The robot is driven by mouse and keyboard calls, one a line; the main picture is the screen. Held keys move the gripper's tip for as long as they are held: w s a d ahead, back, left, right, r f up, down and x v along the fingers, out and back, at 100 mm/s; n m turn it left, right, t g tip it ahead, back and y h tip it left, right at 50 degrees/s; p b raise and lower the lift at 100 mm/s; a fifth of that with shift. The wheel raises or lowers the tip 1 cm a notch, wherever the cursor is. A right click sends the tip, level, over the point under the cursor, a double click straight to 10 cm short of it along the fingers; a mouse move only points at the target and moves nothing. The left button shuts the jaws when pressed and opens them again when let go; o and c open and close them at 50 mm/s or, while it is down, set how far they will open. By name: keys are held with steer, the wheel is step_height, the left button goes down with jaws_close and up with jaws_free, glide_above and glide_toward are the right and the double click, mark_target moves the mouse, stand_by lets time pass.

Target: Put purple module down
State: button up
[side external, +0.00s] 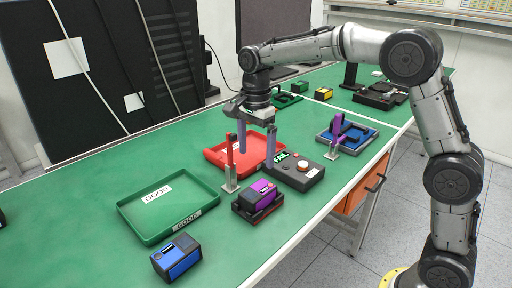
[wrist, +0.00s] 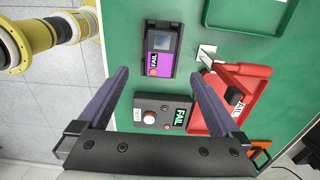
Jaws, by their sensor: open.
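The purple module (side external: 263,189) sits in a dark red and black holder (side external: 246,213) near the table's front edge. In the wrist view the purple module (wrist: 160,68) shows a small screen and a FAIL label, and lies beyond and between my finger tips. My gripper (side external: 256,158) is open and empty, fingers pointing down, above the table behind the module and apart from it. Its two fingers also show wide apart in the wrist view (wrist: 158,75). A dark test box (side external: 296,172) with a FAIL display and a round button stands right beside the holder.
A red upright piece (side external: 229,160) on a metal bracket stands just left of the module. A red tray (side external: 215,156) lies behind, a green GOOD tray (side external: 130,208) to the left. A blue module (side external: 177,257) sits in front. A blue tray (side external: 368,142) with parts lies right.

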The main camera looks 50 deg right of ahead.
steer(key=s+d+r+n+t, duration=0.1)
steer(key=s+r+n, duration=0.25)
steer(key=s, duration=0.35)
steer(key=s+d+r+n+t, duration=0.1)
steer(key=s+r+n+t, duration=0.15)
steer(key=s+n, duration=0.4)
steer(key=s+d+f+n+t, duration=0.1)
steer(key=s+f+n, duration=0.3)
steer(key=s+n, duration=0.4)
steer(key=s+t, duration=0.1)
steer(key=s, duration=0.6)
steer(key=shift+f, duration=0.2)
